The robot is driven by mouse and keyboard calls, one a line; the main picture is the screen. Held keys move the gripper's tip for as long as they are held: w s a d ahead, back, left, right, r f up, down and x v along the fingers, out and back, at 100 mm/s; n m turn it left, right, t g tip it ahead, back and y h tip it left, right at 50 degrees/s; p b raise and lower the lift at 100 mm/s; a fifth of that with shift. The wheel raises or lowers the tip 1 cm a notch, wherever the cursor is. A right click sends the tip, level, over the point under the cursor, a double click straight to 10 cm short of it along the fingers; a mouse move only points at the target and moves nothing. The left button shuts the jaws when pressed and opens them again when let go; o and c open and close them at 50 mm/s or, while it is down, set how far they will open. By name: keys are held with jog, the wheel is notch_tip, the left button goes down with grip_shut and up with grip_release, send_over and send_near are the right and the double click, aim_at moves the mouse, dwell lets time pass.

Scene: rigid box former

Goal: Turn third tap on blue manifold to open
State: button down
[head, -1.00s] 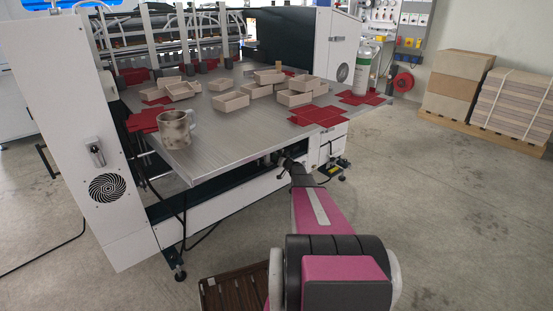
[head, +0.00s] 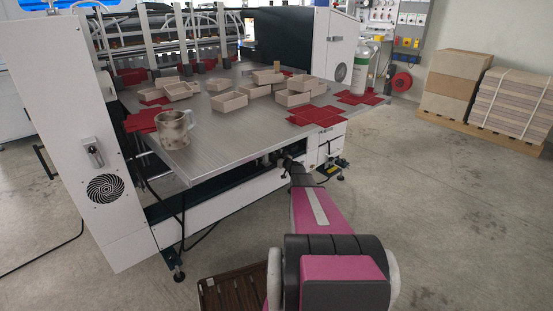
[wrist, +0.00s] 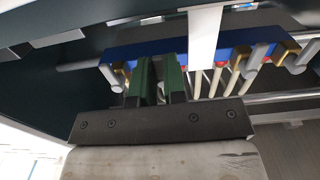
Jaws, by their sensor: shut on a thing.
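The blue manifold (wrist: 222,43) runs across the upper part of the wrist view, under the table. My gripper (wrist: 159,70) has its two green fingers close together in front of the manifold, shut on a tap that they mostly hide. One tap with a grey handle (wrist: 109,77) shows to the left of the fingers. More grey handles with brass-coloured parts show at the right, one of them a tap (wrist: 258,54) near the manifold's right end. I cannot tell from the wrist view how far the held tap is turned. In the head view the manifold and fingertips are hidden beneath the table.
Pale hoses (wrist: 217,80) hang below the manifold, right of my fingers. A white upright strip (wrist: 204,30) crosses in front of it.

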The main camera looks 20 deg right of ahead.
jog(key=c, duration=1.2)
grip_release()
jog(key=shift+s, duration=0.1)
jog(key=v, duration=1)
jog(key=shift+s+d, duration=0.2)
jog(key=shift+s, duration=0.1)
